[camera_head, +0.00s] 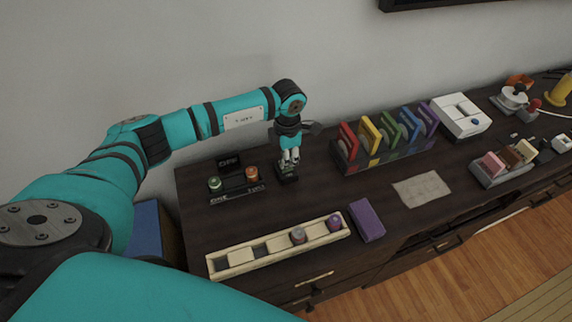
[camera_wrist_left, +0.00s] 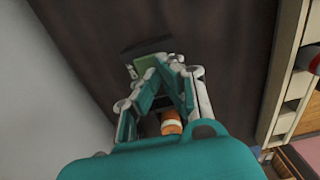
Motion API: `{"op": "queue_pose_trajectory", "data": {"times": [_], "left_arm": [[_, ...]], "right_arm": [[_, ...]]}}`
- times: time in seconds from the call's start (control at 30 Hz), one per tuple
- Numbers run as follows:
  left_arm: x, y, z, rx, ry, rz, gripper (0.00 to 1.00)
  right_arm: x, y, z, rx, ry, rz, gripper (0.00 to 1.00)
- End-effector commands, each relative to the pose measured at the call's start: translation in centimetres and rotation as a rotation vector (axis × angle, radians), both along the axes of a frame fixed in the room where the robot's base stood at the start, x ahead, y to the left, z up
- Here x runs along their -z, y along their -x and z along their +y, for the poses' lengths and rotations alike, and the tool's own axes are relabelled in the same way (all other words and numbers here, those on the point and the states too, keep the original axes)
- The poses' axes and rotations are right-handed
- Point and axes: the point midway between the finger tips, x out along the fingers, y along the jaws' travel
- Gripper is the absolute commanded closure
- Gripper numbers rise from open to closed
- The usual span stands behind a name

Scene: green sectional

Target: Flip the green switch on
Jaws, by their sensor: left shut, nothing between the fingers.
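My left gripper (camera_head: 289,158) reaches down over the dresser top with its fingers together and empty. Just under its fingertips is a small dark switch base (camera_head: 287,178), partly covered by the fingers. In the left wrist view, the closed fingertips (camera_wrist_left: 164,64) are over or against a green piece (camera_wrist_left: 146,63), the switch, on its dark base (camera_wrist_left: 148,46). I cannot tell whether they touch, or which way the switch is tipped. My right gripper is not in view.
Left of the gripper stands a dark stand with a green and an orange knob (camera_head: 251,174). In front lies a wooden slotted tray (camera_head: 225,262) with two cylinders, beside a purple block (camera_head: 367,220). A rack of coloured rings (camera_head: 385,160) stands to the right.

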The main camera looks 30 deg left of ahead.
Motion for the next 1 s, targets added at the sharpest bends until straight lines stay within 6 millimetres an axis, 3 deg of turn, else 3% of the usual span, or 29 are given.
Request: {"op": "queue_pose_trajectory", "data": {"times": [1.0], "left_arm": [[1.6,0.0,0.0,0.000,0.000,0.000,1.00]], "right_arm": [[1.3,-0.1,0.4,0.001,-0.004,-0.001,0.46]]}}
